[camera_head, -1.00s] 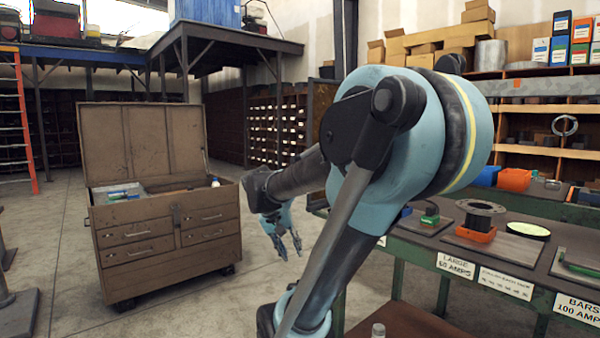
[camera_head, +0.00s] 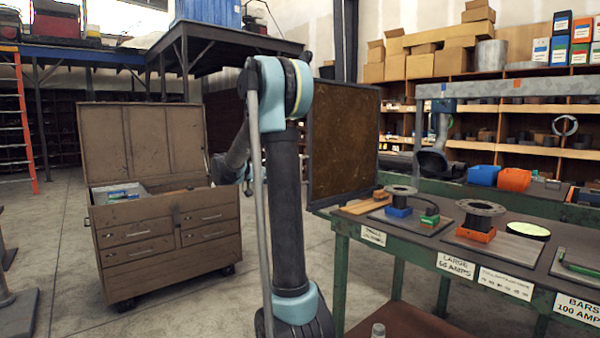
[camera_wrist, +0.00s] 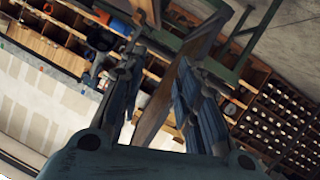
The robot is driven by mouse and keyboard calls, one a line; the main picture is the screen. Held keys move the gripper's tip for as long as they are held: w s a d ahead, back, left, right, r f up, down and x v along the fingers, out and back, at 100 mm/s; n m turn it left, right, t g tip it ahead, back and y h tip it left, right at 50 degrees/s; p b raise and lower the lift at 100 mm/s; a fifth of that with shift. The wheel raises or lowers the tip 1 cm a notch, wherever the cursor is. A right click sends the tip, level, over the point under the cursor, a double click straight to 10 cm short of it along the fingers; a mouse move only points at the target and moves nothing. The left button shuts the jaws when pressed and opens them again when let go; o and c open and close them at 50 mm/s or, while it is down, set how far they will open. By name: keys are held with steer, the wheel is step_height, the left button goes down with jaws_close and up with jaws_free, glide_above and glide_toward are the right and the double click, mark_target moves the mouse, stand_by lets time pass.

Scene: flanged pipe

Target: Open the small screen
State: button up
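The small screen (camera_head: 343,135) is a brown upright panel in a dark frame. It stands at the left end of the green workbench (camera_head: 400,241) in the head view, partly behind my arm. In the wrist view a narrow brown panel that looks like the screen (camera_wrist: 158,112) shows at a steep slant beyond and between my fingers. My gripper (camera_wrist: 160,62) has its two fingers apart, with nothing clearly held. I cannot tell how far the panel is from the fingers. In the head view my gripper is mostly hidden behind my arm.
A brown tool chest (camera_head: 165,250) with its lid up stands at the left. Flanged spools (camera_head: 480,212) and plates lie on the workbench. Shelves (camera_head: 470,130) with boxes line the back. Floor (camera_head: 285,190) is open between chest and bench.

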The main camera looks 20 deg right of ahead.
steer(key=w+a+r+m+h, duration=0.2)
steer(key=w+a+m+h, duration=0.15)
steer(key=w, duration=0.65)
steer(key=shift+t, duration=0.3)
steer(key=w+d, duration=0.1)
steer(key=d, duration=1)
steer(key=w+d, duration=0.1)
steer(key=d, duration=0.5)
steer(key=shift+w+d+f, duration=0.1)
steer(key=shift+w+d, duration=0.15)
steer(key=shift+w, duration=0.1)
jaws_close()
steer(key=shift+a, duration=0.15)
